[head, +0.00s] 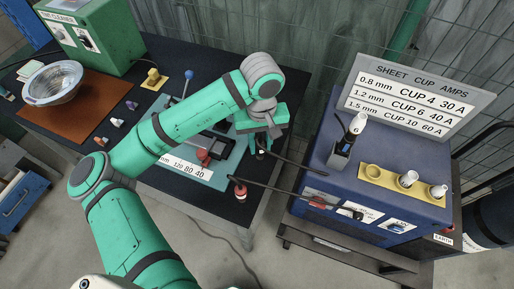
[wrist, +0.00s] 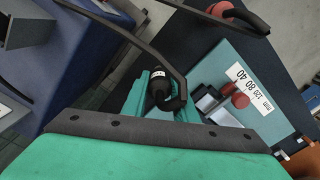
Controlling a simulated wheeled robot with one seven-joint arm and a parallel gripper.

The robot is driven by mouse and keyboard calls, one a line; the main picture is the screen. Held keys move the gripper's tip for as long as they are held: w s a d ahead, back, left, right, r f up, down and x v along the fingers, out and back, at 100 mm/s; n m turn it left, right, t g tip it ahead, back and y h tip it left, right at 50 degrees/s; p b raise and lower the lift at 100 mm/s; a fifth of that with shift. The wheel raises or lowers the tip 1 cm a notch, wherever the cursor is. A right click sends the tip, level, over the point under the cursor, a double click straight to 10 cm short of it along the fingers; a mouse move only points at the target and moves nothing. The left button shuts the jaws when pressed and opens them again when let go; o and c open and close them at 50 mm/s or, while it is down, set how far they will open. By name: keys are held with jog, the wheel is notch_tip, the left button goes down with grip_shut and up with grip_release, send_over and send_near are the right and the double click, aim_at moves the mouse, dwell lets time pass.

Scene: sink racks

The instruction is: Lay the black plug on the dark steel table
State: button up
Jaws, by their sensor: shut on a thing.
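The black plug (wrist: 160,88) is between the two teal fingers of my gripper (wrist: 163,100) in the wrist view, with its black cable looping away above it. In the head view my gripper (head: 262,137) is over the right part of the dark steel table (head: 215,58), near the right edge of a teal machine with a "120 80 40" scale. The plug shows there as a small dark shape (head: 261,148) under the gripper, partly hidden. I cannot tell its exact height above the table.
A red plug (head: 239,190) with a black cable is at the table's front right. A blue power unit (head: 320,185) stands to the right across a gap. A brown mat (head: 75,120) with a steel bowl (head: 53,82) and a green box (head: 95,35) fill the left.

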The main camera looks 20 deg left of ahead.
aim_at(258, 150)
jog(key=shift+w+a+f, duration=0.1)
jog(key=shift+a+f, duration=0.05)
jog(key=shift+f, duration=0.55)
jog(key=shift+w+a+f, duration=0.15)
jog(key=shift+f, duration=0.55)
jog(key=shift+w+a+f, duration=0.1)
jog(key=shift+a+f, duration=0.05)
jog(key=shift+f, duration=0.55)
jog(key=shift+f, duration=0.15)
jog(key=o, duration=1.1)
jog(key=shift+o, duration=0.2)
notch_tip(258, 150, up, 12)
jog(key=shift+r, duration=0.2)
